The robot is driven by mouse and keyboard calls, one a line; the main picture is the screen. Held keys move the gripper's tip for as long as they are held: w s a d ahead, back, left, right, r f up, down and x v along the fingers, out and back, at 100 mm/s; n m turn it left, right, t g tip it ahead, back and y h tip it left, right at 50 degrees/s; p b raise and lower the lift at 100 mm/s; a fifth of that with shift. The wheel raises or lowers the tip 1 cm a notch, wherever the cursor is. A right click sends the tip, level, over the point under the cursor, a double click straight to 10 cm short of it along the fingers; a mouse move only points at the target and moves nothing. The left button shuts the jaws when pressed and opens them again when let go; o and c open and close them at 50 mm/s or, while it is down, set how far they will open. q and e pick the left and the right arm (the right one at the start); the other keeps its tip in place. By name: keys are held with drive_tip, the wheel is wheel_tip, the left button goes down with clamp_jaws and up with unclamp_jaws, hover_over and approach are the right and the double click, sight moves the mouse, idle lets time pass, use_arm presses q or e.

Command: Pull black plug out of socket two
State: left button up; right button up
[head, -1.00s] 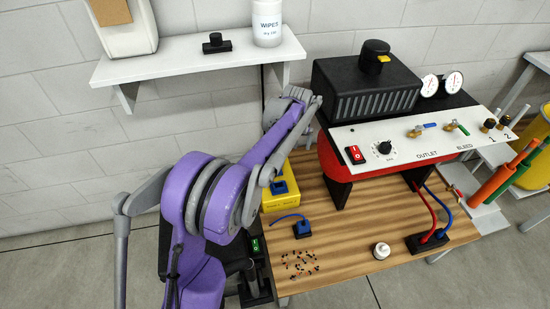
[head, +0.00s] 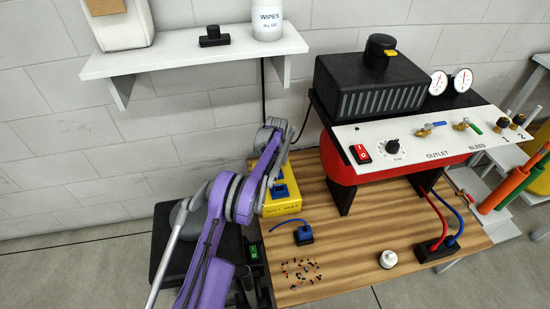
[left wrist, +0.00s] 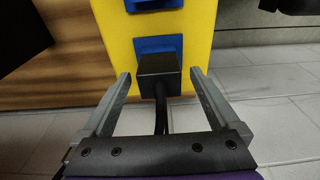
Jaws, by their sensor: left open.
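The yellow socket box (head: 287,206) stands at the back left of the wooden table, partly behind my left arm. In the left wrist view its yellow face (left wrist: 204,28) carries blue sockets. The black plug (left wrist: 158,68) sits in the nearer blue socket (left wrist: 157,44), with its black cord (left wrist: 161,115) running toward my palm. My left gripper (left wrist: 160,76) is open, with one finger on each side of the plug and a visible gap on both sides. In the head view my left gripper (head: 272,130) is at the box's far side; its fingers and the plug cannot be made out. Socket numbers are not readable.
A blue plug (head: 304,235) with a blue cord, scattered small parts (head: 300,272) and a white knob-like piece (head: 388,259) lie on the table. A red and black machine (head: 370,110) stands at the right. A white shelf (head: 190,57) overhangs behind my arm.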

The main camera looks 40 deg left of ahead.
sight(274, 167)
use_arm(q)
drive_tip(key=shift+w+a+f, duration=0.1)
drive_tip(key=shift+f, duration=0.85)
drive_tip(key=shift+w+a+f, duration=0.1)
drive_tip(key=shift+f, duration=0.85)
clamp_jaws()
drive_tip(key=shift+r, duration=0.15)
drive_tip(key=shift+r+p, duration=0.8)
drive_tip(key=shift+r, duration=1.85)
drive_tip(key=shift+r, duration=0.1)
